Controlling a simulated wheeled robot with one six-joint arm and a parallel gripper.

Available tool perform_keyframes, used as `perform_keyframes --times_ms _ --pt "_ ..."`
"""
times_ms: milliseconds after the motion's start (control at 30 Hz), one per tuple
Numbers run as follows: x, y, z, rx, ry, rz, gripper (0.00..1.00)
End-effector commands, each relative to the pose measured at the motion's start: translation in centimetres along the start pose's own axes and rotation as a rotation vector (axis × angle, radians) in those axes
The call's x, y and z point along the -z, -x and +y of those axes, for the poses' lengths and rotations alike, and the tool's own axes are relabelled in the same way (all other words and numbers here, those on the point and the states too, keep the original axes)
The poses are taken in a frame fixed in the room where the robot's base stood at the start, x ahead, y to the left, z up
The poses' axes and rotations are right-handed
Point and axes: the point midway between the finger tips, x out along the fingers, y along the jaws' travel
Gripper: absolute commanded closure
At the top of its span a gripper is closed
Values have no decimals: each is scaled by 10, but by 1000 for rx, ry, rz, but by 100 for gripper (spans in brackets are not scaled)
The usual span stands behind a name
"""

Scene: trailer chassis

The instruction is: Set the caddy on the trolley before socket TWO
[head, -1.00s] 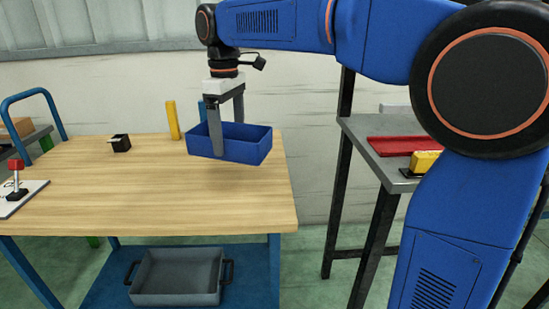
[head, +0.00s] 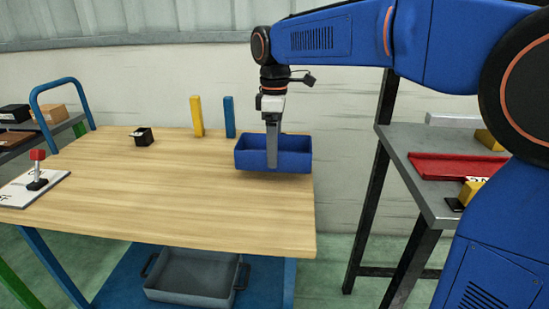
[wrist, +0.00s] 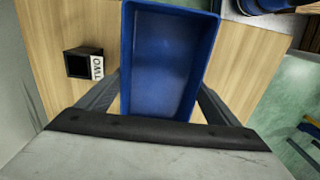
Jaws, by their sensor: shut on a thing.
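The caddy is an open blue rectangular box (head: 290,161), level, at the back right of the wooden trolley top (head: 150,205) in the head view. My gripper (head: 272,150) points down and is shut on the caddy, one finger in front of its near wall. I cannot tell whether its underside touches the top. In the wrist view the empty caddy (wrist: 165,60) lies between my fingers (wrist: 160,105). A small black socket (wrist: 80,62) labelled TWO stands to its left there, apart from it. A small black block (head: 143,137) stands further left in the head view; I cannot tell whether it is that socket.
A yellow post (head: 197,116) and a blue post (head: 229,117) stand at the trolley's back. A red-knobbed lever (head: 37,170) is at the left. A grey tray (head: 195,275) sits on the lower shelf. A grey bench (head: 425,190) with a red tray (head: 455,167) stands right.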

Motion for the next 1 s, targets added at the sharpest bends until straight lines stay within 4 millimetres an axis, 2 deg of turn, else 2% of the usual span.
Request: perform_keyframes --times_ms 200,300,667,700,733,1000 --pt "0 -29 0 2 0 -2 42" --pt "0 -37 0 1 -1 0 42" --pt "0 -40 0 1 -1 0 42" --pt "0 -40 0 1 -1 -1 7" --pt "0 -40 0 1 -1 0 0" --pt "0 -38 0 0 -1 0 0"
